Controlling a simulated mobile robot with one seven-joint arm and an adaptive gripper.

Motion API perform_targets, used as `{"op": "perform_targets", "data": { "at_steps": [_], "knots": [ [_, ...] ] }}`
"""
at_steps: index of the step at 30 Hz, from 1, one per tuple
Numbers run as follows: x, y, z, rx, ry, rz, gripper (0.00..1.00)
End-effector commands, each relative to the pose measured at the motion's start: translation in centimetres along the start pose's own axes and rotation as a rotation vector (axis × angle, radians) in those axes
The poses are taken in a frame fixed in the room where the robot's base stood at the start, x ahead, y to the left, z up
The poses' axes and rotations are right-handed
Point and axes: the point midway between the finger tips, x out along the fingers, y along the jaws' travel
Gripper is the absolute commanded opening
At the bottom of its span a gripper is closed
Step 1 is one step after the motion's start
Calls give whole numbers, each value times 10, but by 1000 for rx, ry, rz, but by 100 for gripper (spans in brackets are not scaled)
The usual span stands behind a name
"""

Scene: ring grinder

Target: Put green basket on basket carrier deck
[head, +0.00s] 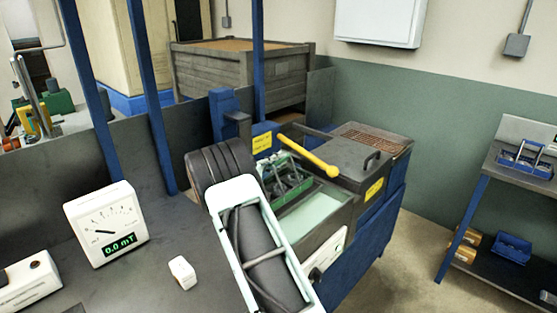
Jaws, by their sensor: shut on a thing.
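A green basket (278,166) shows in the head view, right of the white end of my arm, at the near side of the dark tank station. Dark grey parts of my gripper (291,178) show in and over it, and the gripper is shut on the basket. The fingertips are small, and my arm hides part of this spot. Pale green liquid or a flat panel (320,211) lies just in front of the basket. I cannot tell the carrier deck apart from the station, nor whether the basket touches anything below.
A yellow-handled lever (320,163) reaches over the station, close behind the basket. A dark lid (345,160) and a brown grate (374,139) lie beyond. A blue post (223,112) stands at left. A meter (107,222) stands on the bench. Blue baskets (513,248) sit on the right shelves.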

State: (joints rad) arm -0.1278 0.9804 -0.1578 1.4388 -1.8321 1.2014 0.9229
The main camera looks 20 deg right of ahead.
Motion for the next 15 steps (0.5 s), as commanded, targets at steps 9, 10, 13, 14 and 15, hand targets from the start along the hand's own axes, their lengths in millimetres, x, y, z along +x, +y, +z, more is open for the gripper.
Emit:
{"op": "perform_targets", "data": {
  "at_steps": [9, 10, 13, 14, 15],
  "knots": [
    [0, 1, 0, 2, 0, 5, 0],
    [0, 1, 0, 2, 0, 5, 0],
    [0, -1, 0, 2, 0, 5, 0],
    [0, -1, 0, 2, 0, 5, 0],
    [0, -2, 0, 2, 0, 5, 0]
  ]
}}
